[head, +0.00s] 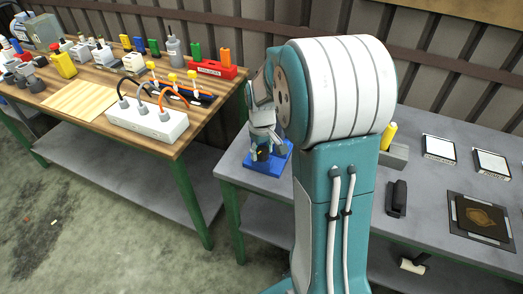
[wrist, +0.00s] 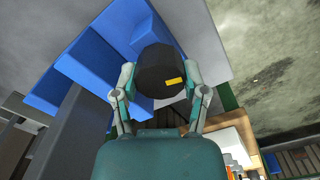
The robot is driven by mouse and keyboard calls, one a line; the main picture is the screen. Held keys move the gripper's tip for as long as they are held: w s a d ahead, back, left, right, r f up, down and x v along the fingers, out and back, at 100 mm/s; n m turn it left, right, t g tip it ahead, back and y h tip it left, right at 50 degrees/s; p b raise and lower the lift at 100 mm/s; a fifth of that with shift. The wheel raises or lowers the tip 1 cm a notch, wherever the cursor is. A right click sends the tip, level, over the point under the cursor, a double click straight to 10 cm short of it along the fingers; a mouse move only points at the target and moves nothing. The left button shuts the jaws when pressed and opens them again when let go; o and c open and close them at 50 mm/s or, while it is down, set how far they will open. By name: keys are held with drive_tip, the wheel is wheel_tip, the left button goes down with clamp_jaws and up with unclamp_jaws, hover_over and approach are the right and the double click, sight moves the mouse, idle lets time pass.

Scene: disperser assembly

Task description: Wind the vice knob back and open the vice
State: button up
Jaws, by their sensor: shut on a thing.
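The blue vice (head: 276,165) sits on the grey table near its left end, and its blue body also fills the upper left of the wrist view (wrist: 95,62). Its knob (wrist: 160,68) is a black cylinder with a small yellow mark on its face. My gripper (wrist: 164,88) is shut on the knob, with one finger on each side of it. In the head view the gripper (head: 263,138) reaches down over the vice, and the dark knob (head: 263,153) shows between the fingers. My arm hides part of the vice, and I cannot tell how wide its jaws stand.
A grey block (head: 395,157) with a yellow piece, a black object (head: 396,198), two white-framed panels and a dark plate (head: 483,225) lie on the right part of the table. A wooden table with a white socket strip (head: 147,122) and several bottles stands at left, across a gap.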

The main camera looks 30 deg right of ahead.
sight(262, 150)
drive_tip(key=shift+s+f, duration=0.15)
drive_tip(key=shift+s, duration=0.1)
idle(0.3)
drive_tip(key=o, duration=1.2)
drive_tip(key=shift+c, duration=0.2)
drive_tip(key=shift+w, duration=0.1)
drive_tip(key=shift+r, duration=0.35)
wheel_tip(262, 150, up, 11)
drive_tip(key=shift+r, duration=0.2)
